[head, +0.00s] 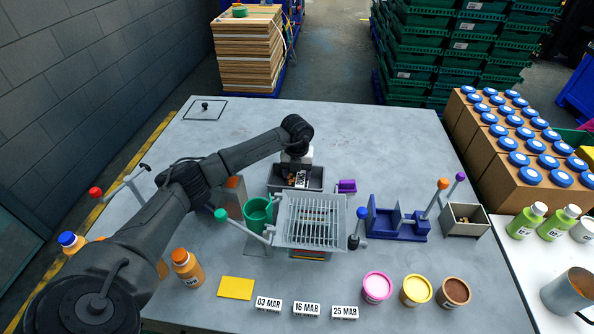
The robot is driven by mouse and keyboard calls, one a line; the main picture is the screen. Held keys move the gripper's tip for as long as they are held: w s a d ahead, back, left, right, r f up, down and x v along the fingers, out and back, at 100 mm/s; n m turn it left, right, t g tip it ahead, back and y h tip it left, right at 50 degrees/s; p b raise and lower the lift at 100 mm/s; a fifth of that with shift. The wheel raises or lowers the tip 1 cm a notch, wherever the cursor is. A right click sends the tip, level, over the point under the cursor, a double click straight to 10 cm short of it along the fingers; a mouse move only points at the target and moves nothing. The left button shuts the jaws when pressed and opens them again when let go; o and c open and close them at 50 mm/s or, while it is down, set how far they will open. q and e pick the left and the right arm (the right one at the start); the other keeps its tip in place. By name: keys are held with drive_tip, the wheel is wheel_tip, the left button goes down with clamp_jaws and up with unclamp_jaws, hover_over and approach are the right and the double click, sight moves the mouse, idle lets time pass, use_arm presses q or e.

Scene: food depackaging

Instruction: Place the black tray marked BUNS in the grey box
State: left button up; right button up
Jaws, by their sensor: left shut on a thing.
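My left gripper (297,158) reaches over the back middle of the table, pointing down. It is shut on the black tray (291,181), which has brown contents and a white label too small to read. The tray shows low within the outline of a dark grey open box (316,179), directly below the gripper. The wrist and fingers hide part of the tray. I cannot tell whether the tray touches the box floor. My right gripper is not in view.
A wire-grid stand (315,220) and a green cup (257,213) stand just in front of the box. A blue fixture (398,223) and a smaller grey bin (465,228) stand farther right.

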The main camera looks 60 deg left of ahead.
use_arm(q)
drive_tip(key=shift+f, duration=0.1)
drive_tip(key=o, duration=1)
drive_tip(key=shift+o, duration=0.2)
wheel_tip(320, 180, up, 13)
drive_tip(key=p, duration=0.1)
drive_tip(key=shift+p, duration=0.4)
